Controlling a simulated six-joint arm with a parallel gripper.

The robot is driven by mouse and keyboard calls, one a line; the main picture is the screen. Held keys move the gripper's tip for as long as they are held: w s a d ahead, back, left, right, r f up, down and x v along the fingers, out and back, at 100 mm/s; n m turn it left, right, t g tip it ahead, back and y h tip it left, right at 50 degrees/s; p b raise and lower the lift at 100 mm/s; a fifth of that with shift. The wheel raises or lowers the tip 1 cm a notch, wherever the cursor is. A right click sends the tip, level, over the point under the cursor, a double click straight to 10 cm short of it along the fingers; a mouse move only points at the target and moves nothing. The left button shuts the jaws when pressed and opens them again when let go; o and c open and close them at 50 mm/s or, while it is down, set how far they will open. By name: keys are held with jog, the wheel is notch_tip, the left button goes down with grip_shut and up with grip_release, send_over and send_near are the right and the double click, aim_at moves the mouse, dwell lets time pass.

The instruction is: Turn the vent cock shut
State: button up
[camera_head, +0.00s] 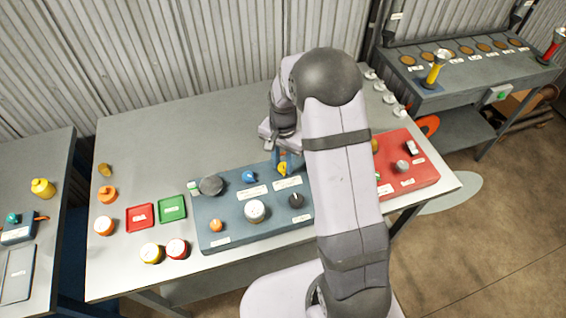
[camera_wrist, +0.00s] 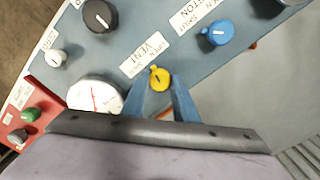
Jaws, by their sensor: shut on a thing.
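The vent cock is a small yellow knob (camera_wrist: 160,79) beside a white label reading VENT (camera_wrist: 147,56) on the blue-grey panel (camera_head: 238,228). Its small raised tab points toward the label's side in the wrist view. My gripper (camera_wrist: 161,90) has its two blue fingers on either side of the knob, shut on it. In the head view the yellow knob (camera_head: 283,169) shows just below my gripper (camera_head: 279,162), partly covered by it. The finger contact is too small to make out there.
A blue knob (camera_wrist: 218,33), a black knob (camera_wrist: 100,16) and a dial gauge (camera_wrist: 95,96) sit around the vent cock. A red panel (camera_head: 424,175) stands to the right in the head view. Green (camera_head: 172,208) and red trays (camera_head: 140,217) lie left. The table's back left is clear.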

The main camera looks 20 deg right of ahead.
aim_at(283, 166)
jog(key=n, duration=0.5)
jog(key=shift+n+b, duration=0.3)
jog(key=n, duration=0.5)
jog(key=shift+w+r+n, duration=0.1)
jog(key=shift+n, duration=0.3)
jog(key=o, duration=1.1)
jog(key=shift+c, duration=0.2)
jog(key=shift+r+b, duration=1.35)
jog(key=shift+r, duration=2.3)
